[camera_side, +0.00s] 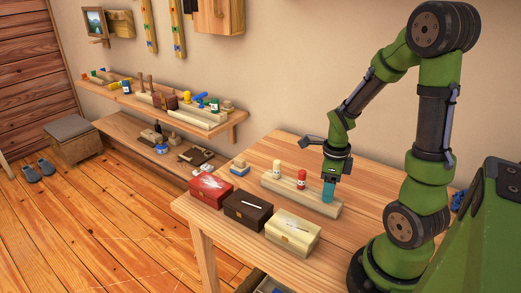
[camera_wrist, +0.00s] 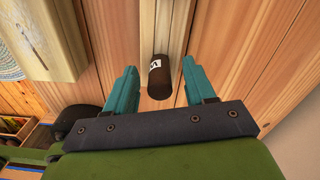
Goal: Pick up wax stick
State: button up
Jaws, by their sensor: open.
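In the wrist view, a dark brown cylinder (camera_wrist: 160,80) with a white label bearing dark lettering stands between my fingers; it may be the wax stick. It is at the near end of a pale wooden rail (camera_wrist: 172,25). My gripper (camera_wrist: 159,68) is open, with one teal finger on each side of the cylinder and a visible gap to each. In the side view, my gripper (camera_side: 328,192) points down over the right part of the wooden block (camera_side: 285,194). The brown cylinder is not visible there, apparently hidden by my fingers.
A red box (camera_side: 211,190), a dark brown box (camera_side: 247,210) and a cream box (camera_side: 292,234) line the table's front edge. Table behind is clear.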

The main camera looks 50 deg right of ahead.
jog(key=shift+f, duration=0.55)
grip_shut()
